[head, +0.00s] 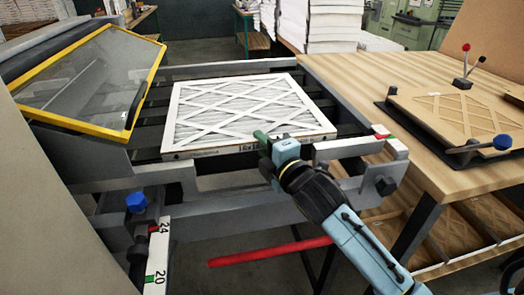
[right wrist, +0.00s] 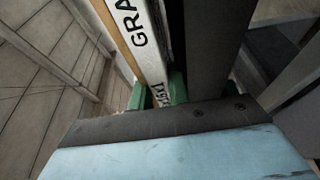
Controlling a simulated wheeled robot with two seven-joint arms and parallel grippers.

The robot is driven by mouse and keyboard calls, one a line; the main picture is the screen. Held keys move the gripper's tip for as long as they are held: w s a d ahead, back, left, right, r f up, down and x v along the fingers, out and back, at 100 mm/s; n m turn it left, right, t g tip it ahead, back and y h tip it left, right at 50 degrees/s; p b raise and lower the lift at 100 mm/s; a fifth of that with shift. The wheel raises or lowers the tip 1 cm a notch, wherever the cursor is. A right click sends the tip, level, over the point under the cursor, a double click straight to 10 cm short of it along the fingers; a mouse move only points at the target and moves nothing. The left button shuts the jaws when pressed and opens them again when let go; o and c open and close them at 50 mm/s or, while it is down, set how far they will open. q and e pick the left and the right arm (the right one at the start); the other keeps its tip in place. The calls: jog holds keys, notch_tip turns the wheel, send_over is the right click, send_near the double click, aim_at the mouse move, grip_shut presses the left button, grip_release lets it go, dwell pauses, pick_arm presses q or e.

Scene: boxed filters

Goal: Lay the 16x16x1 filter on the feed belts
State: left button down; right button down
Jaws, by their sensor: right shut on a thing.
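The white pleated filter (head: 243,108), with a diamond lattice face, lies flat across the dark feed belts (head: 153,112) in the head view. Its near edge carries printed text, partly readable as "16x1". My right gripper (head: 264,140) is at the near right part of that edge, shut on the filter's rim. In the right wrist view the green fingers (right wrist: 158,95) sit on either side of the filter's lettered edge (right wrist: 143,45). My left gripper is in neither view.
A yellow-framed clear guard (head: 85,75) stands raised at the left of the machine. A wooden table (head: 400,80) at the right holds a brown board with knobbed levers (head: 460,115). A red bar (head: 270,251) runs below the machine's front. Stacked white filters (head: 333,25) stand behind.

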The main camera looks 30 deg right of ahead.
jog(key=shift+f, duration=0.95)
jog(key=c, duration=1.3)
grip_release()
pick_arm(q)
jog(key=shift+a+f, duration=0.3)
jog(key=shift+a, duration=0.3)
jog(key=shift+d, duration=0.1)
